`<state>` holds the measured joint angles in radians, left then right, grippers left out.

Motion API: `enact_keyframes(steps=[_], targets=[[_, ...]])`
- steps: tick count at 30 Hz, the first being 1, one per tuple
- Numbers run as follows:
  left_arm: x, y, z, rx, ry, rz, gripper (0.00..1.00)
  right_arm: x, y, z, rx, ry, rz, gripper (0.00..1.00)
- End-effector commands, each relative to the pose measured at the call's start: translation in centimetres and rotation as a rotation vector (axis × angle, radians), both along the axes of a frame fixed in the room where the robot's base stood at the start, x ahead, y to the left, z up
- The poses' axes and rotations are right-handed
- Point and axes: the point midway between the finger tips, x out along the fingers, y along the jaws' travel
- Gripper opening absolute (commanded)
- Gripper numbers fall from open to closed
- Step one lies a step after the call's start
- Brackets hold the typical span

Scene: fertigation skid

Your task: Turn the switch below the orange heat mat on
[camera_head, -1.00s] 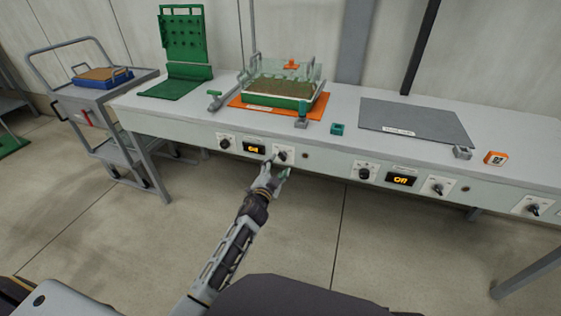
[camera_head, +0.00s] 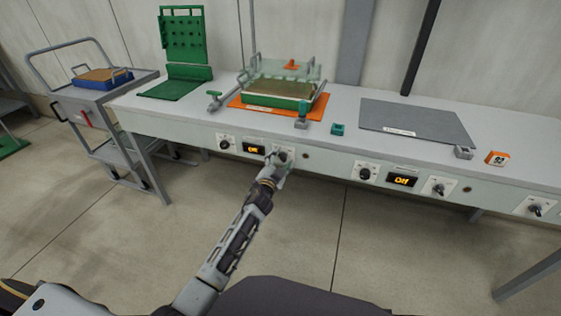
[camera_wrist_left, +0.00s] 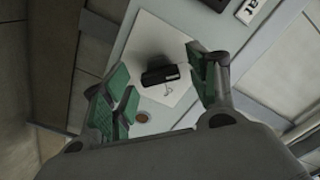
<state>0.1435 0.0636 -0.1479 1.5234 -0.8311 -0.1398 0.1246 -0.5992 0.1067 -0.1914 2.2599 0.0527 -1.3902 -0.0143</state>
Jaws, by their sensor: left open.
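The orange heat mat (camera_head: 237,102) lies on the bench under a green tray (camera_head: 275,101) of soil with a clear cover. Below it, the bench front carries a switch plate with a dark knob (camera_head: 226,144), a small lit display (camera_head: 254,149) too blurred to read surely, and a second switch plate (camera_head: 291,152). My left gripper (camera_head: 276,165) is open in front of this second plate and partly hides it. In the left wrist view its green-padded fingers (camera_wrist_left: 164,88) stand either side of the black switch knob (camera_wrist_left: 162,74); contact cannot be told. My right gripper is out of view.
A grey mat (camera_head: 415,122) lies on the bench to the right, above another knob (camera_head: 365,174) and a display reading Off (camera_head: 402,180). A cart (camera_head: 105,88) with a blue tray stands at the left. The floor before the bench is clear.

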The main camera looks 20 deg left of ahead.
Motion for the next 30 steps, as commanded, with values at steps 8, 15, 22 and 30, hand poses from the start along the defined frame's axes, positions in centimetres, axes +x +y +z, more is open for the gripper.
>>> enact_keyframes(steps=[8,15,22,30], targets=[[-0.01,0.0,0.01,0.0,0.0,0.0,0.29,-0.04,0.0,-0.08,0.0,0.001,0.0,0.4],[-0.02,-0.01,0.01,0.002,0.0,0.0,0.13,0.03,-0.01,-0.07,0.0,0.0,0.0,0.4],[-0.02,-0.01,-0.01,0.034,-0.001,0.0,0.14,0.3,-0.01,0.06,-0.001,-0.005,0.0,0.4],[-0.02,0.0,-0.03,0.162,-0.006,0.0,0.14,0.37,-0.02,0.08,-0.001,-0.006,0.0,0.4]])
